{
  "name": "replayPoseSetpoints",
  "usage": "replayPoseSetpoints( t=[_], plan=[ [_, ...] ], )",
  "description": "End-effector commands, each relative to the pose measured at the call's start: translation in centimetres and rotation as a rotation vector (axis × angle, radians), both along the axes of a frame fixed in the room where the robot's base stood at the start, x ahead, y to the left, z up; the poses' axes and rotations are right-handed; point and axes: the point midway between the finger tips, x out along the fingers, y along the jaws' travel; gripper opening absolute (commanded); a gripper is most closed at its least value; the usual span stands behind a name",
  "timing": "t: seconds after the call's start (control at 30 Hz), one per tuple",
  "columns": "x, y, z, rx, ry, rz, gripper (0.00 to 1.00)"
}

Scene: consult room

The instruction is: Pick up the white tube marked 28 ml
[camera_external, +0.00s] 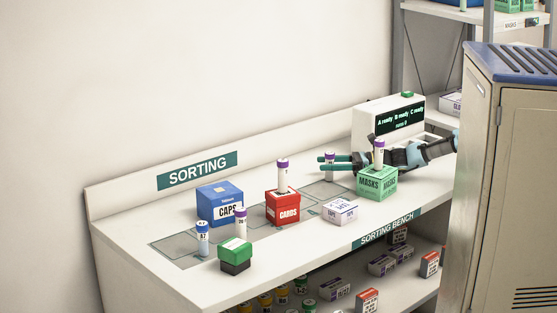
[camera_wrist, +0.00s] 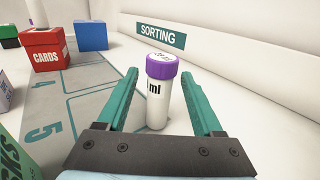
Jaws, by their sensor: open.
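A white tube with a purple cap (camera_wrist: 157,100) stands upright on the bench in the wrist view. The letters "ml" show on its side; the number is turned out of sight, and the writing on the cap is too small to read surely. My gripper (camera_wrist: 160,75) is open, with one teal finger on each side of the tube and gaps visible. In the external view the same tube (camera_external: 329,172) shows behind the green MASKS box, and my gripper (camera_external: 325,162) reaches it from the right. Other purple-capped tubes stand on the red box (camera_external: 282,179), on the MASKS box (camera_external: 378,154) and near the blue box (camera_external: 240,226).
The green MASKS box (camera_external: 378,185) with its tube stands close in front of my arm. A red CARDS box (camera_external: 283,208), blue CAPS box (camera_external: 219,205), white box (camera_external: 340,212) and blue-capped tube (camera_external: 202,242) are on the bench. A display unit (camera_external: 388,115) stands behind my arm.

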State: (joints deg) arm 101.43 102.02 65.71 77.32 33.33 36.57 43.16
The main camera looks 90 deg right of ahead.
Motion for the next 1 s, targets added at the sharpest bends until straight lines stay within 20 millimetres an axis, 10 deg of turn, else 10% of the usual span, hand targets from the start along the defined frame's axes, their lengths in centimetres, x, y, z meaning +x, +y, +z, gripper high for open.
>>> replayPoseSetpoints(
  t=[0.43, 1.0],
  plan=[
    [2.6, 0.4, 0.4, -0.003, -0.002, 0.003, 0.68],
    [2.6, 0.4, 0.5, -0.003, -0.003, 0.003, 0.05]
  ],
)
